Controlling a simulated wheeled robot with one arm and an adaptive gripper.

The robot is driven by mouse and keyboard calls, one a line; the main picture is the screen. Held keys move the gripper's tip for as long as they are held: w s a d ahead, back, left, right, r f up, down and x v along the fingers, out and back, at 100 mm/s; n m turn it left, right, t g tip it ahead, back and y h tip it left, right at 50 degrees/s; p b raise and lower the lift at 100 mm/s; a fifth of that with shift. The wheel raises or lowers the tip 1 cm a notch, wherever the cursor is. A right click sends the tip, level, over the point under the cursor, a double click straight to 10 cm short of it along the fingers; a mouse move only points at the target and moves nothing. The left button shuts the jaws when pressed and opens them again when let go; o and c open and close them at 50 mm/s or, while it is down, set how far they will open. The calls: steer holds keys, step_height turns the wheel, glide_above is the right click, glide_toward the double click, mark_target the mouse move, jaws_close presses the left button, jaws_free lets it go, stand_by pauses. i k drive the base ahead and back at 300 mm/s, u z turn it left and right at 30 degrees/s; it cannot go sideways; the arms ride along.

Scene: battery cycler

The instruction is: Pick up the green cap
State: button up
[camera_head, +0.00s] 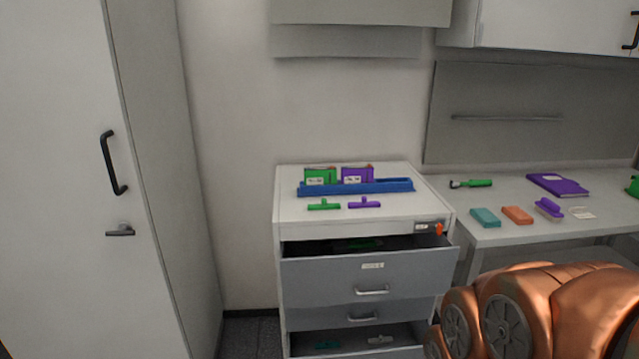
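A green T-shaped piece (323,205), which looks like the green cap, lies on the front left of the white drawer cabinet's top (290,215). A similar purple piece (364,203) lies just right of it, apart from it. Behind them a blue tray (395,186) holds a green block (320,176) and a purple block (357,175), both with white labels. Copper-coloured links of my arm fill the lower right corner. My gripper is not in view, so I cannot tell its state.
The cabinet's upper drawer (345,275) is open, with a green item (362,244) inside. A bottom drawer is also open. The right-hand bench (455,212) bears a green tool (472,183), teal block (485,217), orange block (517,215) and purple book (557,185). A tall cabinet (60,200) stands left.

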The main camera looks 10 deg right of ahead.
mark_target(325, 206)
steer(key=z, duration=1.05)
steer(key=i, duration=1.85)
steer(key=u, duration=3.5)
